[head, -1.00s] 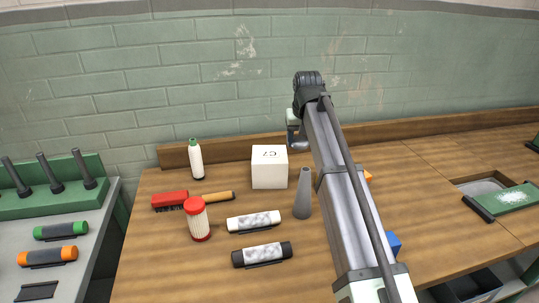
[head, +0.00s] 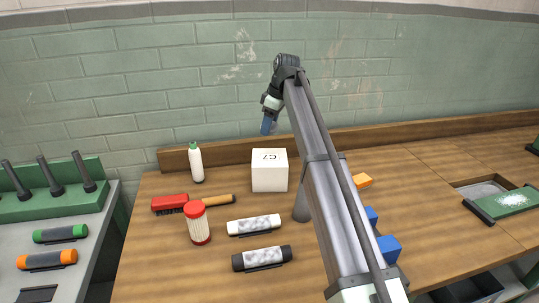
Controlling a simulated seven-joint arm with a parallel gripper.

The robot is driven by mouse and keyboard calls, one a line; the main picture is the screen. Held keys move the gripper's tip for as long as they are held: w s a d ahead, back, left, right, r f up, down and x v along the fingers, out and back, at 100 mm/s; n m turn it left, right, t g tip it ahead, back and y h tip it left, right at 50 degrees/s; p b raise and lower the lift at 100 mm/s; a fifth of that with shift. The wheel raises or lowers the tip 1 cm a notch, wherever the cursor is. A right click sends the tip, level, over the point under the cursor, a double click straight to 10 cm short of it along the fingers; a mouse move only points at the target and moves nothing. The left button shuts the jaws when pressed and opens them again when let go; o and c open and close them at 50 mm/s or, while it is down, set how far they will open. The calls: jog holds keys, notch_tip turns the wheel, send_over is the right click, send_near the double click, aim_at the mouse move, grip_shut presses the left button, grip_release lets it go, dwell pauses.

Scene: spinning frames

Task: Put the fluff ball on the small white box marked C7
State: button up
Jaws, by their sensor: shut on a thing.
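I do not see the fluff ball anywhere.
A grey cone (head: 302,206) stands close right, partly behind my arm. Blue blocks (head: 388,249) lie farther right.

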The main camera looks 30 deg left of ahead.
aim_at(267, 157)
jog(key=shift+f, duration=4.75)
jog(key=shift+f, duration=0.1)
jog(key=o, duration=1)
jog(key=v, duration=1.2)
